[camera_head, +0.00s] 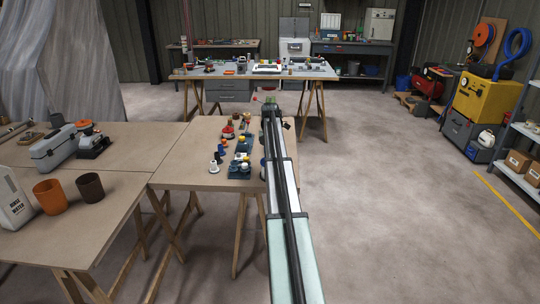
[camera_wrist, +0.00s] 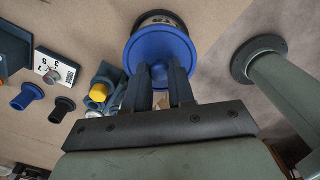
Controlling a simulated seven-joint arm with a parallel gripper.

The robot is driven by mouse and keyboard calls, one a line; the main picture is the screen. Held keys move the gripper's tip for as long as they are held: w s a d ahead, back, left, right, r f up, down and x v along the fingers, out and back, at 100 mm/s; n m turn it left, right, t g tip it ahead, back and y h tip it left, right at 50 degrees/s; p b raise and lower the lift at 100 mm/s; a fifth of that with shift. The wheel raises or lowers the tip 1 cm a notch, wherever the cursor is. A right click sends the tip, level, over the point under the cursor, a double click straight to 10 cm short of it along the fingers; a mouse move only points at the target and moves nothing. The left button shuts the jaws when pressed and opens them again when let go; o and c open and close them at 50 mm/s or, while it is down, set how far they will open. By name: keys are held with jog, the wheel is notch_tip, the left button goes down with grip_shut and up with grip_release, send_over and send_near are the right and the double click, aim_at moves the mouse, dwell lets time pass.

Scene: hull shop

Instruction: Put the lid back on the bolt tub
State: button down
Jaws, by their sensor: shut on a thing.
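In the wrist view my gripper (camera_wrist: 161,76) is shut on the round blue lid (camera_wrist: 160,42), with both fingers closed at its centre knob. The bolt tub (camera_wrist: 154,18), dark with a pale label, shows just past the lid's far edge. The lid covers most of the tub, and I cannot tell whether the lid touches it or hangs above it. In the head view my arm hides the gripper and the lid.
Beside the lid, in the wrist view, stand a yellow-topped part (camera_wrist: 98,92), a blue knob (camera_wrist: 28,95), a black knob (camera_wrist: 62,107) and a labelled block (camera_wrist: 55,70). In the head view several small parts crowd the wooden table (camera_head: 185,170) left of my arm; open floor lies right.

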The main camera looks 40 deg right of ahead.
jog(key=c, duration=0.9)
grip_release()
jog(key=shift+o, duration=0.4)
jog(key=o, duration=0.4)
jog(key=shift+r, duration=0.1)
jog(key=shift+r, duration=3.45)
grip_shut()
